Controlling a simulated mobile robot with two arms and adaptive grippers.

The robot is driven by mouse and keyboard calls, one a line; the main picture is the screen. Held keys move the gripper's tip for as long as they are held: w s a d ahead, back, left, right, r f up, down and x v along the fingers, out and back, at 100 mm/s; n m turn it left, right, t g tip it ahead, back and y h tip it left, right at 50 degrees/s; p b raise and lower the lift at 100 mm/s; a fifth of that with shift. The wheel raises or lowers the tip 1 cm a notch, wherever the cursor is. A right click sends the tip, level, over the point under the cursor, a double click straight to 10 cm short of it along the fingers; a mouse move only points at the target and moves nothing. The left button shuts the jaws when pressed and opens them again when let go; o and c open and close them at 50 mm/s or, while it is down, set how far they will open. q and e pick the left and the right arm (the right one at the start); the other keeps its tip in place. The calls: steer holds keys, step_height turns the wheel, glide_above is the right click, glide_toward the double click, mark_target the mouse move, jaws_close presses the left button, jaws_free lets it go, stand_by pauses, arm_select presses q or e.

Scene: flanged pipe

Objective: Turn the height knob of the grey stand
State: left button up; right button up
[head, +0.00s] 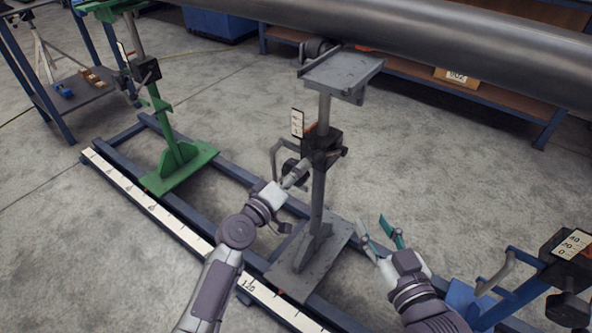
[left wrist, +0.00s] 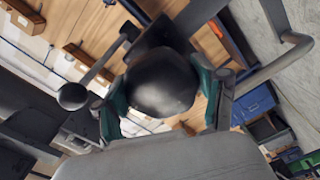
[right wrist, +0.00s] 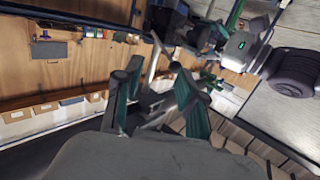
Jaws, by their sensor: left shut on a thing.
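The grey stand (head: 317,200) stands upright near the middle of the head view, its flat top plate (head: 342,70) just below a large grey pipe. A black block (head: 323,145) sits around its column, with a small white scale (head: 297,123) beside it. The round black height knob (left wrist: 162,82) fills the middle of the left wrist view. My left gripper (head: 284,183) is shut on this knob, with a teal finger pad on each side. In the head view the gripper partly hides the knob. My right gripper (head: 383,234) is open and empty, right of the stand's column.
The large pipe (head: 430,45) crosses overhead at the upper right. A green stand (head: 170,155) is at left, and a blue stand (head: 468,300) with a black block is at lower right. The stands rest on a blue floor frame with a white ruler (head: 140,198). Shelving lies behind.

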arm_select(q)
steer(key=n+p, duration=0.1)
steer(key=n, duration=0.3)
steer(key=shift+r+n, duration=0.15)
steer(key=shift+n, duration=0.25)
steer(key=n+p, duration=0.1)
steer(key=n, duration=0.2)
steer(key=shift+n+p, duration=0.3)
steer(key=shift+n, duration=0.7)
arm_select(e)
steer(key=s+d+f+g+h, duration=0.2)
steer(key=s+d+f+g, duration=0.2)
steer(key=s+f+g, duration=0.4)
steer(key=shift+s+f+h, duration=0.25)
steer(key=shift+f+h, duration=0.05)
steer(key=shift+f, duration=0.95)
arm_select(q)
steer(key=o, duration=1.1)
arm_select(e)
steer(key=shift+a, duration=0.1)
arm_select(q)
steer(key=shift+o, duration=0.2)
steer(key=v, duration=1.2)
